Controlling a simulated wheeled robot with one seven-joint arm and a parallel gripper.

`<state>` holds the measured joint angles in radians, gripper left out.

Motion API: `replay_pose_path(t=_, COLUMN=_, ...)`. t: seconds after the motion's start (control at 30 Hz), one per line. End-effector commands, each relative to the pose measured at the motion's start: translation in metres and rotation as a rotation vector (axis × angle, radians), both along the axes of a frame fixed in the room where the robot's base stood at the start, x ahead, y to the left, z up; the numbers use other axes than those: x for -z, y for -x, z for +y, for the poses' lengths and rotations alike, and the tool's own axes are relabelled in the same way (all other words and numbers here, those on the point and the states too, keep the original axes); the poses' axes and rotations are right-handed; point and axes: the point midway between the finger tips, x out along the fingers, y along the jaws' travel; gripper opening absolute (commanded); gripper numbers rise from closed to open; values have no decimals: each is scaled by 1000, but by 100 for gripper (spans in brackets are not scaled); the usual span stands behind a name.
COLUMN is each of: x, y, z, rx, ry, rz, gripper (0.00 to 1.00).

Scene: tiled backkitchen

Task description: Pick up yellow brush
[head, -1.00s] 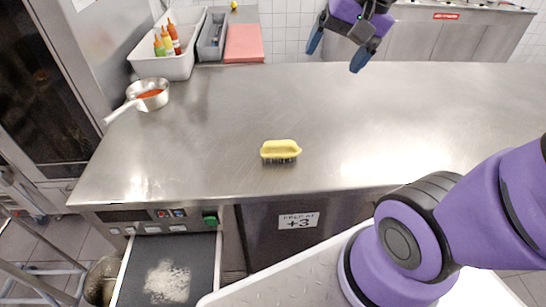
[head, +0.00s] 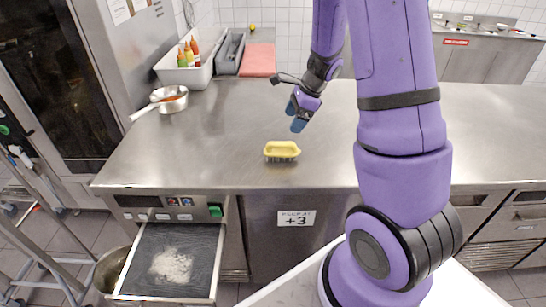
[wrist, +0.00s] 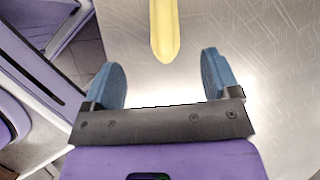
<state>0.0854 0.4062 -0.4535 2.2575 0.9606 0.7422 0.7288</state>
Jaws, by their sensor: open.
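The yellow brush (head: 282,150) lies on the steel counter near its front edge, dark bristles down. In the wrist view the yellow brush (wrist: 164,28) shows in part at the top, ahead of and roughly between my fingers, cut off by the frame edge. My gripper (head: 297,116) is above the counter, up and slightly right of the brush in the head view, fingers pointing down. In the wrist view my gripper (wrist: 166,78) has its two blue fingers wide apart with nothing between them. The brush and gripper are apart.
The steel counter (head: 222,130) is clear around the brush. A pan (head: 172,104) stands at its left. A white bin (head: 180,72) with bottles, a grey tray (head: 229,54) and a red board (head: 258,60) are at the back left. An open drawer (head: 205,240) juts out below the counter.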

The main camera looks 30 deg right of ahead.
Motion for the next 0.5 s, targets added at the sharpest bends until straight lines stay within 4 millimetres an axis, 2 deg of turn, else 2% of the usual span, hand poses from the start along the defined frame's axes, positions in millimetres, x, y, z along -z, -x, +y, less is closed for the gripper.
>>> replay_pose_path(t=0.03, x=10, y=-1, z=-7, rx=38, ry=-2, rz=19, gripper=82)
replay_pose_path(t=0.2, x=25, y=-3, z=-17, rx=115, ry=-6, rz=47, gripper=82)
replay_pose_path(t=0.5, x=62, y=-11, z=-5, rx=121, ry=-6, rz=51, gripper=82)
